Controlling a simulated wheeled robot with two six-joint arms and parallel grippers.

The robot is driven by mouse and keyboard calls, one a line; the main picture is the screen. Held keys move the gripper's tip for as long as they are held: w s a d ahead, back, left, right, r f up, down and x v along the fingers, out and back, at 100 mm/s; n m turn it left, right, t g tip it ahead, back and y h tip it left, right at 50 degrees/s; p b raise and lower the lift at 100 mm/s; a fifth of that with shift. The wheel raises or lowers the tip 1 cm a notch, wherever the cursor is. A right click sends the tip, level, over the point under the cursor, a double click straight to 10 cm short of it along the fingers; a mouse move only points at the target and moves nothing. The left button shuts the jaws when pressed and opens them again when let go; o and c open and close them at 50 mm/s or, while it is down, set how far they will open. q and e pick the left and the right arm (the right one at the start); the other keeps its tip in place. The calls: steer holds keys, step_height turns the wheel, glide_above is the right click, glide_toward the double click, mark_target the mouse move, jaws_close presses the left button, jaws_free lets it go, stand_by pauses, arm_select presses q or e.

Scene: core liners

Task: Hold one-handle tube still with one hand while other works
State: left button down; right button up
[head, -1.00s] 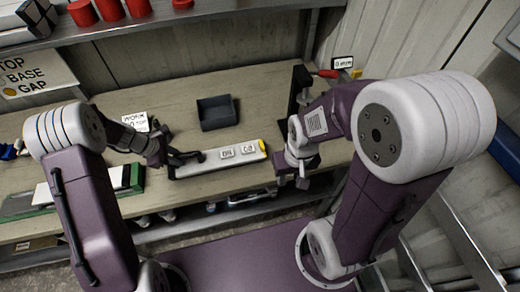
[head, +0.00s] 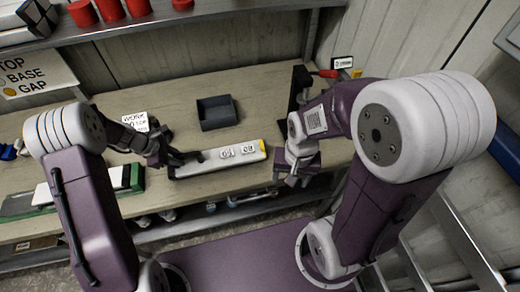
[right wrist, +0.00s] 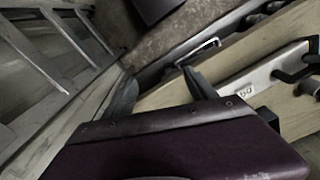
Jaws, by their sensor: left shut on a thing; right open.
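The tube (head: 208,165) is a long, pale grey-white piece lying along the front of the bench in the head view. It has two white labels on top, a yellow mark at its right end and a dark handle near its left end. My left gripper (head: 182,160) is shut on that handle. My right gripper (head: 292,180) is open, just beyond the tube's right end and apart from it. In the right wrist view, the right gripper's fingers (right wrist: 160,88) are spread with nothing between them. The tube (right wrist: 255,83) shows there at the right.
A dark open tray (head: 217,113) stands behind the tube. A dark upright fixture with a red handle (head: 326,73) stands at the back right. A green-edged block with a white top (head: 122,178) lies at the left. Bare bench (head: 265,100) shows right of the tray.

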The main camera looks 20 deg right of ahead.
steer(key=w+r+m, duration=0.4)
steer(key=w+m, duration=0.2)
steer(key=w, duration=0.1)
steer(key=m, duration=0.8)
glide_above(261, 144)
step_height(261, 144, down, 3)
steer(key=shift+g, duration=0.3)
step_height(261, 144, down, 12)
steer(key=shift+r, duration=0.1)
jaws_close()
